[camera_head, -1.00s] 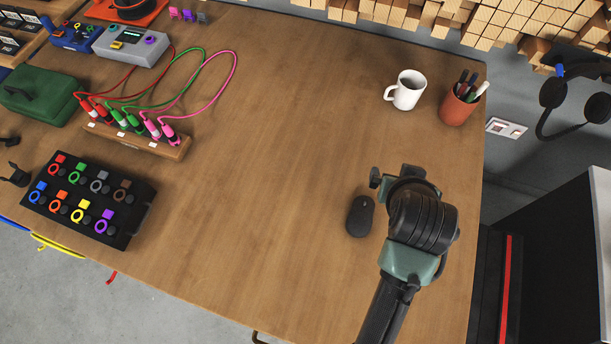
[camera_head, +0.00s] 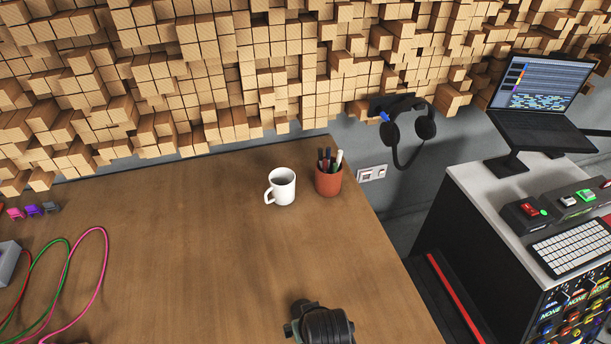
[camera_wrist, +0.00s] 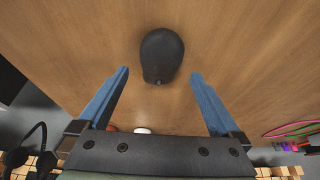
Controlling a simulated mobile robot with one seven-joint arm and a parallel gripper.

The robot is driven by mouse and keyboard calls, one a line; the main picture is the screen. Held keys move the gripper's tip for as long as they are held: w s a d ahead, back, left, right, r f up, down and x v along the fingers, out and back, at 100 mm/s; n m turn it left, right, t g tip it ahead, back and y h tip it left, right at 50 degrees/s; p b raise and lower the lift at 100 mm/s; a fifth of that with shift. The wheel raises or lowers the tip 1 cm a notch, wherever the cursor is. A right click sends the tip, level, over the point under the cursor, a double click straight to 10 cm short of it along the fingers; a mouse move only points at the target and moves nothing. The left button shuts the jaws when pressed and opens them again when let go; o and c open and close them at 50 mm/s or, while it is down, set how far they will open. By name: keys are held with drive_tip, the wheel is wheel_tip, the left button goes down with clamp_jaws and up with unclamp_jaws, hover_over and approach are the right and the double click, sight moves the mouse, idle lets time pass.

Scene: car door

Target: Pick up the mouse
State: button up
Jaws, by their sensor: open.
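The mouse (camera_wrist: 161,56) is a black, rounded shape on the wooden table in the wrist view. It lies between and just beyond my gripper's (camera_wrist: 160,75) two blue fingers. The fingers are spread apart, with nothing between them touching either one. In the head view only the top of my arm's end shows at the bottom edge; the fingers and the mouse are out of that picture.
A white mug (camera_head: 281,187) and a brown pot of pens (camera_head: 328,177) stand near the table's (camera_head: 190,230) back right corner. Red, green and pink cables (camera_head: 100,270) lie at the left. Headphones (camera_head: 408,130) hang on the wall. A laptop (camera_head: 545,100) stands beyond the table at right.

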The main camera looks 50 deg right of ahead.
drive_tip(key=shift+x, duration=2.3)
drive_tip(key=shift+a, duration=0.1)
drive_tip(key=shift+c, duration=0.2)
drive_tip(key=c, duration=1.3)
drive_tip(key=shift+o, duration=0.2)
